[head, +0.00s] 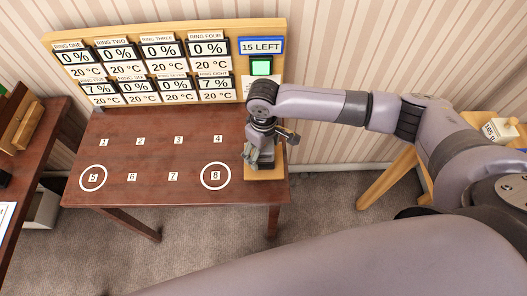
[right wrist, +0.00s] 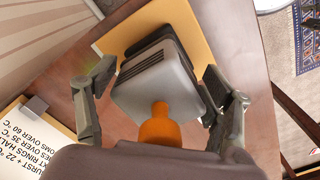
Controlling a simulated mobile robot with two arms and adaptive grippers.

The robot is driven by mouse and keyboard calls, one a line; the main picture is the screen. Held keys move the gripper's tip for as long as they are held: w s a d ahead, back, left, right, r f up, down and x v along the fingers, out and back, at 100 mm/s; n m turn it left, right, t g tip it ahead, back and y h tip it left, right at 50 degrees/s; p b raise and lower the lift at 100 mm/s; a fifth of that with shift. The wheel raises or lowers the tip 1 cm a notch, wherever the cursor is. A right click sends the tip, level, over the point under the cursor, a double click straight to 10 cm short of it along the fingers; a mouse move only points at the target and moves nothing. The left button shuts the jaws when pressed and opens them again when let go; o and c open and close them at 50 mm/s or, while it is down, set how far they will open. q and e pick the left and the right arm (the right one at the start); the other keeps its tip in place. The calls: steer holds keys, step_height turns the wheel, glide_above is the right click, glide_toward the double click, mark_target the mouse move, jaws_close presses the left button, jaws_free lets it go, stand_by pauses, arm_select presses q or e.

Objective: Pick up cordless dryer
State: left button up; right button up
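What looks like the cordless dryer is a grey, slatted body (right wrist: 158,80) with an orange end (right wrist: 160,126) and a dark part behind it. It sits over a tan board (right wrist: 205,45) on the brown table. In the right wrist view my right gripper (right wrist: 165,85) has one finger on each side of the grey body. The fingers are spread, with a small gap at the left; contact at the right is unclear. In the head view my right gripper (head: 262,155) is low over the tan board (head: 265,174) and hides most of the dryer. My left gripper is not in view.
The brown table (head: 155,160) has numbered spots, with white circles around 5 and 8, and is otherwise clear. A display board (head: 165,60) stands along its back, near my right arm. Another table (head: 35,150) is at the left, and a wooden stool (head: 385,180) at the right.

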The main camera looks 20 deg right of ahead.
steer(key=c, duration=1.2)
steer(key=shift+r, duration=0.15)
